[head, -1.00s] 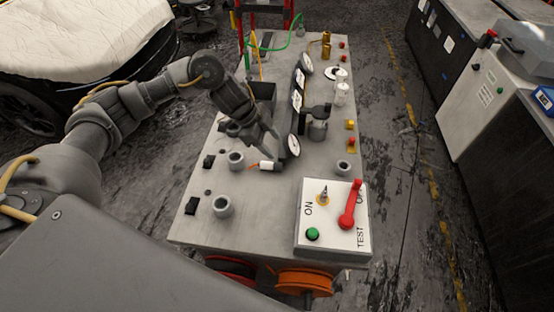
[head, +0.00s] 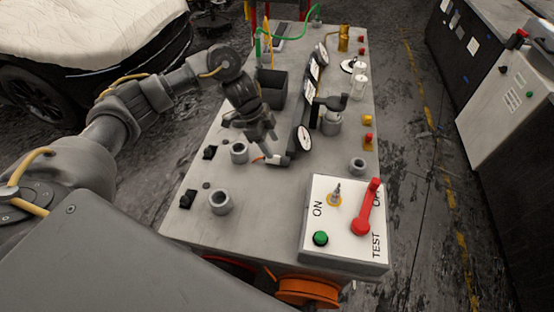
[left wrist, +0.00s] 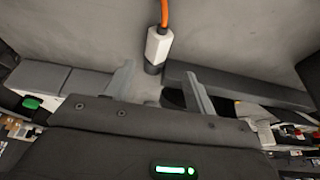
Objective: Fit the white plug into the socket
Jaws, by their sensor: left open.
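The white plug (head: 275,159) lies on the grey bench top, with an orange cable at its left end. In the left wrist view the plug (left wrist: 157,46) has a white body and a dark tip, and the orange cable leads away at the top. My left gripper (head: 264,141) is open and empty, pointing down just above the plug. In the left wrist view its two fingers (left wrist: 161,88) lie either side of the plug's dark tip, apart from it. Grey round holders (head: 239,152) and (head: 220,202) stand to the left; I cannot tell which thing is the socket. My right gripper is out of view.
A white switch box (head: 320,218) with a red lever (head: 367,207) and green button stands at the bench's front right. A dark upright panel with gauges (head: 304,137) stands close right of the plug. A black bin (head: 272,88) is behind the gripper. Bare bench lies in front.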

